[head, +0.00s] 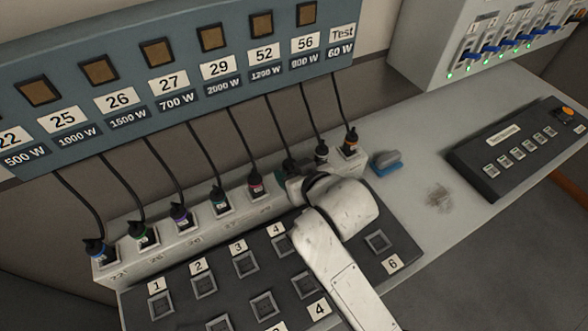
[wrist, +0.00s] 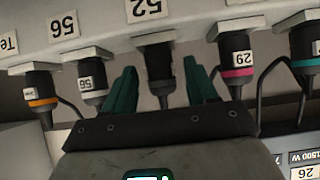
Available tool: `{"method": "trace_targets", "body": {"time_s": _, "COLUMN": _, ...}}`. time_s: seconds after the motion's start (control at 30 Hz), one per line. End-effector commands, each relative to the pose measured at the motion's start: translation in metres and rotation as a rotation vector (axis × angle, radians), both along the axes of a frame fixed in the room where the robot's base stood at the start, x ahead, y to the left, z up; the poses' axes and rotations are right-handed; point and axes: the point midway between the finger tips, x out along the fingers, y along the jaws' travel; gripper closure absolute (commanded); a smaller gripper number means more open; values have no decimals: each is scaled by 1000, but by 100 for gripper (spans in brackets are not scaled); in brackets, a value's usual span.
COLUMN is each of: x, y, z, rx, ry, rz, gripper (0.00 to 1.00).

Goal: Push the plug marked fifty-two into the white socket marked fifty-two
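In the wrist view, which looks upside down, the dark plug (wrist: 158,62) stands at the white socket (wrist: 152,38) beside the label 52 (wrist: 148,8). How deep it sits is hard to tell. My gripper (wrist: 160,68) has its two green fingers on either side of this plug, with a visible gap on both sides, so it is open around it. In the head view my white wrist hides the socket and most of the plug. The cable from the 52 panel label (head: 265,53) runs down behind my gripper (head: 289,172).
Neighbouring plugs stand close on both sides: the pink-ringed 29 plug (wrist: 236,62) and the grey-ringed 56 plug (wrist: 92,80). Their cables hang from the blue panel (head: 185,85). A blue-and-grey object (head: 386,162) lies right of the socket strip. A black button box (head: 515,150) stands farther right.

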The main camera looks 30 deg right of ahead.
Motion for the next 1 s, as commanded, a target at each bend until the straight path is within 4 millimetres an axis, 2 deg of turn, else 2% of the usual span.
{"method": "trace_targets", "body": {"time_s": 0.1, "x": 0, "y": 0, "z": 1, "rx": 0, "ry": -3, "rz": 0, "gripper": 33}}
{"method": "trace_targets", "body": {"time_s": 0.33, "x": 0, "y": 0, "z": 2, "rx": 0, "ry": -4, "rz": 0, "gripper": 33}}
{"method": "trace_targets", "body": {"time_s": 0.47, "x": -7, "y": 0, "z": 7, "rx": 1, "ry": -7, "rz": 1, "gripper": 33}}
{"method": "trace_targets", "body": {"time_s": 0.8, "x": -57, "y": 0, "z": 41, "rx": 1, "ry": -5, "rz": 1, "gripper": 33}}
{"method": "trace_targets", "body": {"time_s": 1.0, "x": -80, "y": 0, "z": 57, "rx": 1, "ry": -4, "rz": 1, "gripper": 33}}
